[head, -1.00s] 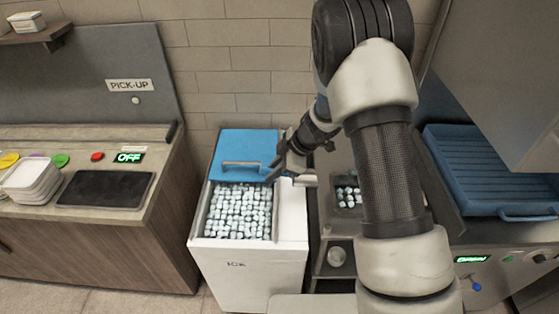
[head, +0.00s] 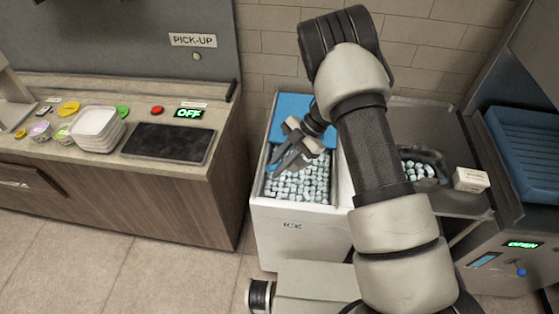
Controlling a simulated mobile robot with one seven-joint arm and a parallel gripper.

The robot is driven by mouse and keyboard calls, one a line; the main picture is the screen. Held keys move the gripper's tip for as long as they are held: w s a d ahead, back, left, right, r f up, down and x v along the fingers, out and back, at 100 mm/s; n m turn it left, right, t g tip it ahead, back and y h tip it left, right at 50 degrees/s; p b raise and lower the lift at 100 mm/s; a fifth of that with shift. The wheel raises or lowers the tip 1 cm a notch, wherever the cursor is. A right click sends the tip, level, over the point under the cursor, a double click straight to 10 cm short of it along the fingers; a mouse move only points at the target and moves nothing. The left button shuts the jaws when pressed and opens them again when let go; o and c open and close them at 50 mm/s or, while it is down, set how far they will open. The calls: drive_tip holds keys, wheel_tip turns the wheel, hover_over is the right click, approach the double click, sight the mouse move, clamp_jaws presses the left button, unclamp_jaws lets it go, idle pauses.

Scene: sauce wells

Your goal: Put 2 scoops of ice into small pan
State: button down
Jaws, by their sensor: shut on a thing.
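The white ice bin (head: 270,222) stands in the middle of the head view, full of pale ice cubes (head: 300,187). Its blue lid (head: 291,106) is slid back, leaving the front open. My gripper (head: 287,157) is over the bin's opening, shut on a scoop (head: 271,168) that shows only as a small blue bit. The rest of the scoop is hidden or too small to make out, so I cannot tell whether it holds ice. A dark small pan (head: 441,158) with several ice cubes in it sits right of the bin, partly behind my arm.
A small white box (head: 471,179) stands right of the pan. A blue ribbed tray (head: 528,150) is at the far right. On the left, the pick-up counter (head: 60,95) carries stacked white containers (head: 97,128) and a dark slab (head: 168,143). The floor in front is clear.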

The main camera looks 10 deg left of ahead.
drive_tip(key=w+d+f+b, duration=0.1)
drive_tip(key=f+b, duration=0.2)
drive_tip(key=b, duration=0.1)
drive_tip(key=w+d+f+b, duration=0.1)
drive_tip(key=f+b, duration=0.3)
drive_tip(key=w+f+b, duration=0.1)
drive_tip(key=f+b, duration=0.3)
drive_tip(key=shift+d+f+b, duration=0.15)
drive_tip(key=shift+d+b, duration=0.2)
drive_tip(key=shift+d, duration=0.05)
drive_tip(key=s+a+r+t+h+p, duration=0.2)
drive_tip(key=s+a+r+p, duration=0.2)
drive_tip(key=r+p, duration=0.4)
drive_tip(key=p, duration=0.5)
drive_tip(key=shift+s+r+n+h, duration=0.2)
drive_tip(key=shift+s+n+h, duration=0.05)
drive_tip(key=shift+n+h, duration=0.05)
idle(0.4)
